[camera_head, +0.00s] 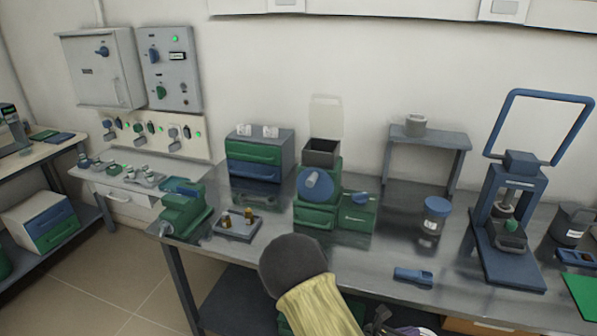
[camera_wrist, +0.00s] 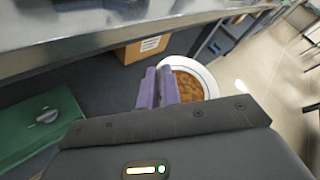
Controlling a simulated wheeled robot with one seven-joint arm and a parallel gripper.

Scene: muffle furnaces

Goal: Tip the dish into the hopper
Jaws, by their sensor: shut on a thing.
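A white round dish (camera_wrist: 212,78) holding brown granular material shows in the wrist view. My gripper (camera_wrist: 166,78) is shut on its near edge with purple fingers. The dish looks roughly level, beside and below the bench edge. In the head view only a sliver of purple and white shows at the bottom edge, so the dish is mostly out of sight there. The hopper (camera_head: 321,152) is a dark grey square box on top of a green machine with a blue disc, with a pale flap standing up behind it. The dish is well apart from the hopper.
The steel bench (camera_head: 385,262) carries a small tray (camera_head: 240,232), a blue-lidded jar (camera_head: 436,215), a blue press (camera_head: 508,225) and a grey stand (camera_head: 430,135). A cardboard box (camera_wrist: 142,48) sits under the bench. The bench front edge lies between dish and hopper.

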